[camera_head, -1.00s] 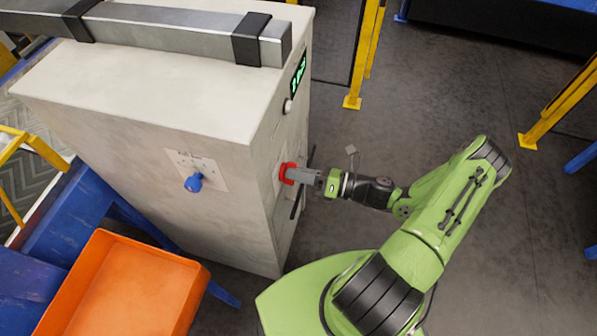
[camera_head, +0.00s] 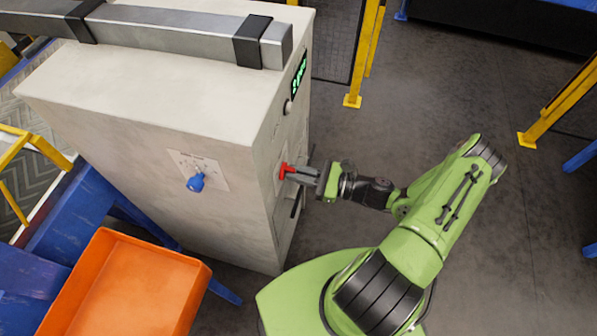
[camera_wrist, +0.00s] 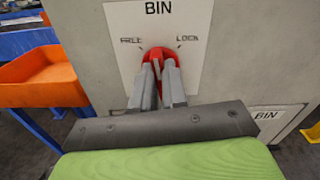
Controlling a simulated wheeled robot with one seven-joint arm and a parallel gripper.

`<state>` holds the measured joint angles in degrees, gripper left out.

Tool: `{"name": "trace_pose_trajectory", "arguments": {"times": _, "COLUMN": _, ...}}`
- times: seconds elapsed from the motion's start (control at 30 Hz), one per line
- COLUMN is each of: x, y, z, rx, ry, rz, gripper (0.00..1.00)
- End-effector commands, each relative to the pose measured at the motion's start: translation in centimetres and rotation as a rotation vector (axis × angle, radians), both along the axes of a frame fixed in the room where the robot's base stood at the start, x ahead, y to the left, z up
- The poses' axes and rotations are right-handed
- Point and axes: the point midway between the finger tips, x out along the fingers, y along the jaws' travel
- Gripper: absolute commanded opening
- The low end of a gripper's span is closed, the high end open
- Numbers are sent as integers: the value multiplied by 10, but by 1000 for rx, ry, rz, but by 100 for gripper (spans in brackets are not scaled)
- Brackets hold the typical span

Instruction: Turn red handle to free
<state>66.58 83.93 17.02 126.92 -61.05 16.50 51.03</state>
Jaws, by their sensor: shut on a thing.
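The red handle (camera_head: 286,170) sits on the right-hand face of the pale cabinet (camera_head: 150,105). In the wrist view the red handle (camera_wrist: 154,60) is on a white plate (camera_wrist: 198,30) marked BIN, with one label to its upper left, seemingly FREE, and LOCK to its upper right. My gripper (camera_head: 298,173) reaches the handle from the right, its fingers shut on it. In the wrist view my gripper (camera_wrist: 160,75) covers the handle's lower middle, so its exact angle is hard to read.
A blue knob (camera_head: 195,182) is on the cabinet's front face. A green display (camera_head: 299,73) and a bar handle (camera_head: 297,203) are on the handle's face. An orange bin (camera_head: 130,285) stands at lower left.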

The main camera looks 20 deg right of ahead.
Motion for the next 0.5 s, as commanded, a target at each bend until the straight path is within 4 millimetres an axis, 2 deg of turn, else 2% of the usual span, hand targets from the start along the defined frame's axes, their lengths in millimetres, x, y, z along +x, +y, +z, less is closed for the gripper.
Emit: {"name": "trace_pose_trajectory", "arguments": {"times": 0.5, "x": -1, "y": 1, "z": -2, "rx": -265, "ry": -360, "rz": 1, "gripper": 0}}
